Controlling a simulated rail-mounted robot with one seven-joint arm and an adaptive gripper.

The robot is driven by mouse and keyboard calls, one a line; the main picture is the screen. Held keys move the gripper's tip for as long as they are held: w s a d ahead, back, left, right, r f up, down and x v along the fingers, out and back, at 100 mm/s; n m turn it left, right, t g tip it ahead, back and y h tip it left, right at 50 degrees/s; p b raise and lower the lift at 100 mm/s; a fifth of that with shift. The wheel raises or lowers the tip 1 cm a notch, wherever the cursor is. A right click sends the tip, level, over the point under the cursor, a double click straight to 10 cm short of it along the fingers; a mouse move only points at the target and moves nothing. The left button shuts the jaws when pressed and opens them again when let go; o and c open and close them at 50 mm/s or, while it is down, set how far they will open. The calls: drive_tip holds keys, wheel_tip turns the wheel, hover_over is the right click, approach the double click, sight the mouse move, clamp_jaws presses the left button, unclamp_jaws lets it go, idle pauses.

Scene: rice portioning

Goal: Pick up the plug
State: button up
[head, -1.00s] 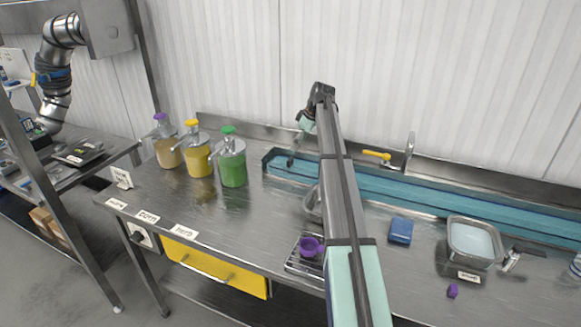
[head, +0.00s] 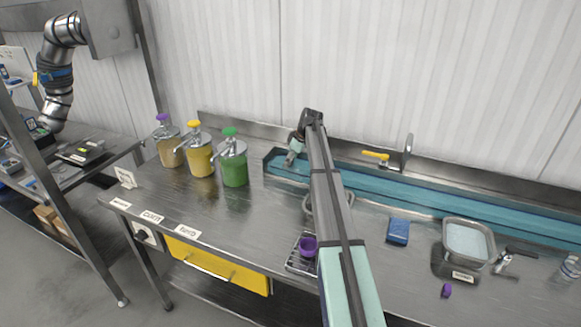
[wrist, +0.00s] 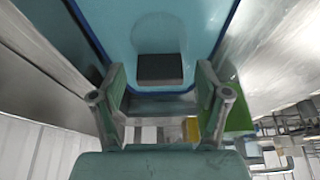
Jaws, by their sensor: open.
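My gripper (head: 291,157) is over the left end of the long blue trough (head: 430,203) at the back of the bench. In the wrist view my gripper (wrist: 161,82) is open, its two fingers apart. A dark square block (wrist: 160,69) on a pale blue piece shows between the fingertips, over the blue trough floor (wrist: 95,12). It may be the plug, but I cannot tell for certain. I cannot tell whether the fingers touch it. A small purple piece (head: 446,290) lies on the bench at the front right.
Pump bottles with purple, yellow (head: 199,160) and green (head: 234,168) tops stand left of the trough. A purple cup (head: 308,246) sits on a rack under my arm. A blue sponge (head: 398,231), a metal pan (head: 490,262) and a yellow-handled tap (head: 376,155) are to the right.

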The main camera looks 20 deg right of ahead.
drive_tip(key=c, duration=1.3)
drive_tip(key=shift+c, duration=0.2)
drive_tip(key=shift+r, duration=0.15)
